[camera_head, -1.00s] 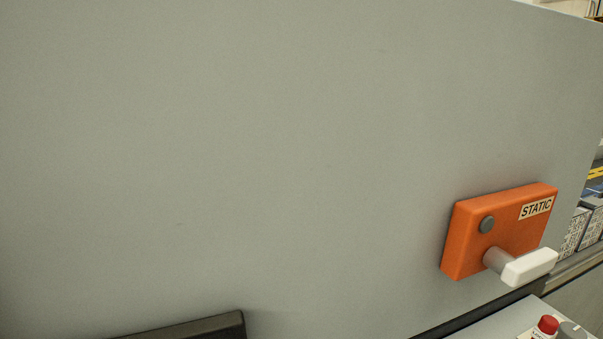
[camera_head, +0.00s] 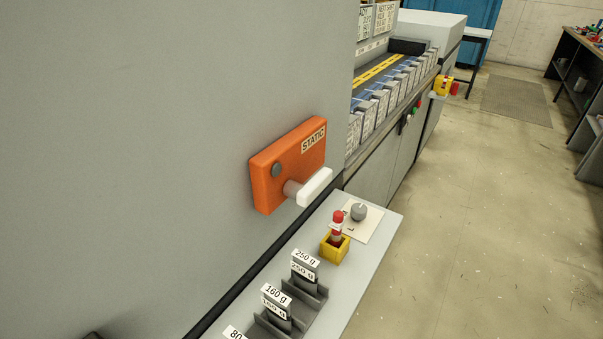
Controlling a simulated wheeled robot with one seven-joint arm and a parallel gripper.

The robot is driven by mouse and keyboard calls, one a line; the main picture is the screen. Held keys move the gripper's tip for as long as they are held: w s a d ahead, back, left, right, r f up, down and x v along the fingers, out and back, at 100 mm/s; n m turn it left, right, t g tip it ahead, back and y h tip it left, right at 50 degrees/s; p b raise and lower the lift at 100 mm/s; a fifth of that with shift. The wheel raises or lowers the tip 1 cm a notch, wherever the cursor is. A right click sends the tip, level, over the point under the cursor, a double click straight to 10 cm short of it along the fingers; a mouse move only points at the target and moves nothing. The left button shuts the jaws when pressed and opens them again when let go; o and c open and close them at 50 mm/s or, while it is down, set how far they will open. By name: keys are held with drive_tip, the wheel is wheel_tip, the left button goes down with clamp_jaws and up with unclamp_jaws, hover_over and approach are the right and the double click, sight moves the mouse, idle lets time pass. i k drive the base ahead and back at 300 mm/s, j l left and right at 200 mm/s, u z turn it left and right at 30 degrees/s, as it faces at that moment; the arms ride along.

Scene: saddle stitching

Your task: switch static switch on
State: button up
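The static switch is an orange box (camera_head: 268,196) labelled STATIC, fixed to the grey machine wall near the middle of the head view. A white handle (camera_head: 315,187) sticks out from its lower right on a grey shaft, lying roughly sideways and tilted up to the right. A round dark grey lamp or button (camera_head: 276,170) is on the left of its face and looks unlit. My gripper is not in the head view.
Below the switch, a grey shelf (camera_head: 378,246) holds a red button on a yellow box (camera_head: 334,247), a grey knob (camera_head: 358,211) and weight-labelled blocks (camera_head: 304,268). A machine line with a conveyor (camera_head: 385,75) runs behind. Open floor (camera_head: 470,220) lies to the right.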

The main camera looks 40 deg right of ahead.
sight(303, 195)
drive_tip(key=z, duration=1.45)
drive_tip(key=k+j+z, duration=0.15)
drive_tip(key=k+j, duration=0.2)
